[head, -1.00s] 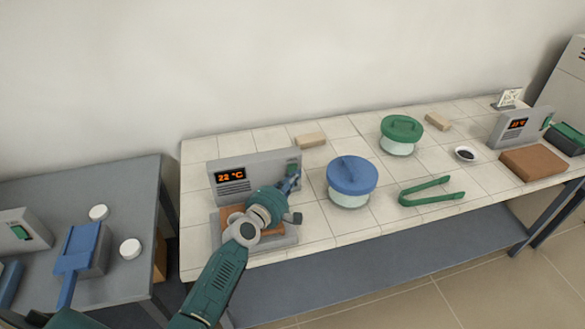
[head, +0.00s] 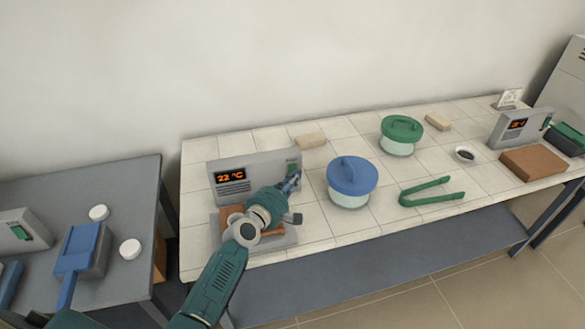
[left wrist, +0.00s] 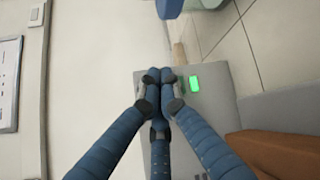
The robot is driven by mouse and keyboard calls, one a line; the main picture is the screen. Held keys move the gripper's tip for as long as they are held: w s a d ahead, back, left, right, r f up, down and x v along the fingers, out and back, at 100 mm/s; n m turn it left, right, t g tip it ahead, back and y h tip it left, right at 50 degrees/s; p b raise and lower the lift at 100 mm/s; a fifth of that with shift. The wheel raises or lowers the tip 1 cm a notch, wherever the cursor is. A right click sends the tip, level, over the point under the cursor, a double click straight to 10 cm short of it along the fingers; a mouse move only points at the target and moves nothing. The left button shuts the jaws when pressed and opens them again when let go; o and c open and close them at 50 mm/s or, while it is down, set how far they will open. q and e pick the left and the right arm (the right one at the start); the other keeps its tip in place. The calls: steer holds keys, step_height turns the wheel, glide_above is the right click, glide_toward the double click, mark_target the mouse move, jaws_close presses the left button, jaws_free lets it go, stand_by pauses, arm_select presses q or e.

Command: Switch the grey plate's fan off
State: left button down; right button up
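A grey unit (head: 262,168) with an orange 22 °C display (head: 230,177) and a vent grille stands at the front left of the tiled bench. A green switch (head: 293,168) is at the right end of its face. It shows bright green in the left wrist view (left wrist: 195,84). My left gripper (head: 293,183) is just in front of and below the switch, over the unit's brown slab (head: 270,230). In the left wrist view its fingertips (left wrist: 160,75) are together, empty, beside the switch. Whether they touch the panel I cannot tell. My right gripper is not in view.
A blue-lidded pot (head: 351,180) stands close to the right of my left gripper. A green-lidded pot (head: 400,135), green tongs (head: 430,191) and a second grey unit with a display (head: 517,124) are farther right. A grey side table (head: 120,180) stands left.

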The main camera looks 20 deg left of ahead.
arm_select(q)
steer(key=shift+w+a, duration=0.1)
steer(key=shift+w+a, duration=0.15)
steer(key=shift+w, duration=0.1)
steer(key=shift+w+a, duration=0.2)
steer(key=shift+w, duration=0.1)
stand_by(0.8)
steer(key=shift+s+d+r, duration=0.1)
steer(key=shift+s, duration=0.05)
steer(key=shift+s+d, duration=0.35)
steer(key=shift+s, duration=0.2)
steer(key=shift+s+d+f+p, duration=0.2)
steer(key=shift+s+d, duration=0.25)
steer(key=shift+s, duration=0.25)
steer(key=shift+s+d+f+p, duration=0.1)
steer(key=shift+s+d+p, duration=0.15)
steer(key=shift+s+d, duration=0.35)
steer(key=shift+s+d+f+p, duration=0.1)
steer(key=shift+s+d+p, duration=0.2)
steer(key=shift+s, duration=0.45)
